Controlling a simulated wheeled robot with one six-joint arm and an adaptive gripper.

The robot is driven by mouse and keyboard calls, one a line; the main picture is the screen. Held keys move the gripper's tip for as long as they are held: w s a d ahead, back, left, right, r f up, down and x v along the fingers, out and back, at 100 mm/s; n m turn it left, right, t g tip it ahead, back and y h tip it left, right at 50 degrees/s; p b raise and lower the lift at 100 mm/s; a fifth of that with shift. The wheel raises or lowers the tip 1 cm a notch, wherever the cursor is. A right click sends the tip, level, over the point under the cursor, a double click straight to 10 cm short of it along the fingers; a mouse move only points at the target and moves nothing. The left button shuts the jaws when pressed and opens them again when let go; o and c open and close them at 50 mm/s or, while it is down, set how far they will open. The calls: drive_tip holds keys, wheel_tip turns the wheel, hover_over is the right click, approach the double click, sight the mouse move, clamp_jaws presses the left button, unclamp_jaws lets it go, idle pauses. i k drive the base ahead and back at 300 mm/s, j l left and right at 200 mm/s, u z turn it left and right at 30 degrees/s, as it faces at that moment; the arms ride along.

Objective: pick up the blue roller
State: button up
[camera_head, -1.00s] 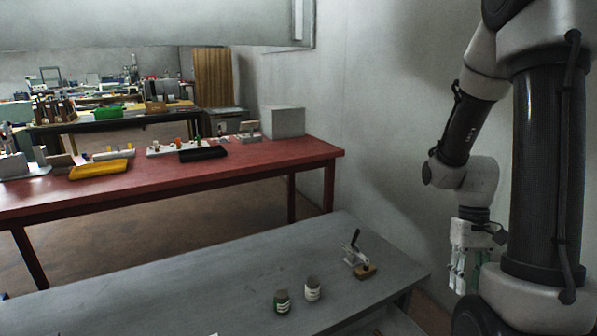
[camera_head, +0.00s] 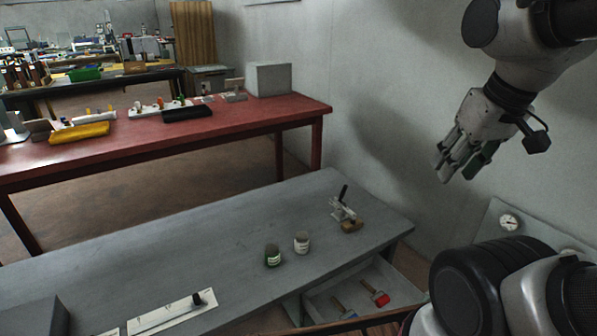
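A small tool with a blue part (camera_head: 347,312) and a wooden handle lies in the open drawer (camera_head: 320,297) under the grey table. It looks like the blue roller, but it is small and its lower end is near a brown edge. My gripper (camera_head: 457,173) is up at the right, in front of the wall, well above and apart from the drawer. Its fingers point down and left, stand apart and hold nothing.
A red tool (camera_head: 380,298) lies right of the blue one. The grey table (camera_head: 180,255) carries two jars (camera_head: 273,254), a clamp-like device (camera_head: 343,205) and a white strip with a black knob (camera_head: 172,315). A gauge panel (camera_head: 509,222) stands at the right.

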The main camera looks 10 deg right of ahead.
sight(337, 303)
drive_tip(key=k+j+z, duration=0.15)
drive_tip(key=z, duration=0.25)
drive_tip(key=k+z, duration=0.4)
drive_tip(key=i+j, duration=0.1)
